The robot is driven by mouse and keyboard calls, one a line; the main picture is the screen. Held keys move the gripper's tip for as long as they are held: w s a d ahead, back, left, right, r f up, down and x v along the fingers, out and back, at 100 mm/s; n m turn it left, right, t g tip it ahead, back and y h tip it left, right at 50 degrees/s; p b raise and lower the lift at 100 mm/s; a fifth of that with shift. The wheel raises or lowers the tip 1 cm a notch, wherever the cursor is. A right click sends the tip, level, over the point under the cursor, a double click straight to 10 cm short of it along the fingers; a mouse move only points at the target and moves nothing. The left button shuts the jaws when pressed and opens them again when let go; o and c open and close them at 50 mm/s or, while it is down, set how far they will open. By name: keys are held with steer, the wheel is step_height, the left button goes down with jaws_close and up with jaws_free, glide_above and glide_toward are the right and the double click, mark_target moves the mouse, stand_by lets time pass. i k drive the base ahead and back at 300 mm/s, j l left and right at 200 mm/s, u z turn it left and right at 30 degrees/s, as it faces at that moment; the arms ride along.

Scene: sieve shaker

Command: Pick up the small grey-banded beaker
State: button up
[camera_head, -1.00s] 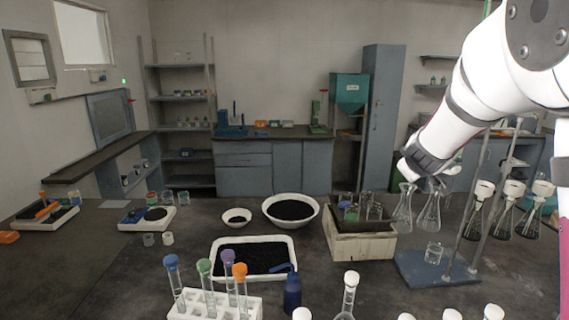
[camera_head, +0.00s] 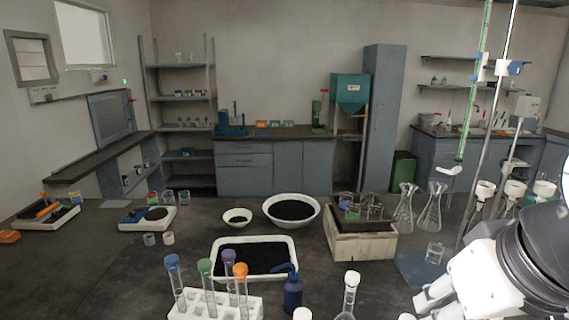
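Several small clear beakers show, and their bands are too small to read with certainty. A greyish small beaker (camera_head: 149,239) stands on the dark bench at left centre, beside a paler small beaker (camera_head: 168,238). More beakers, such as this one (camera_head: 184,197), stand behind the balance. My gripper (camera_head: 427,295) is low at the right, in front of the stand base, pointing left. Its two pale fingertips look apart with nothing between them. It is far from the left-hand beakers.
A test-tube rack (camera_head: 215,308), blue wash bottle (camera_head: 292,290) and black-filled tray (camera_head: 254,256) stand at front centre. A crate of glassware (camera_head: 360,245), two flasks (camera_head: 404,210) and stand rods fill the right. The bench's left front is clear.

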mark_target(435, 254)
steer(key=z, duration=0.7)
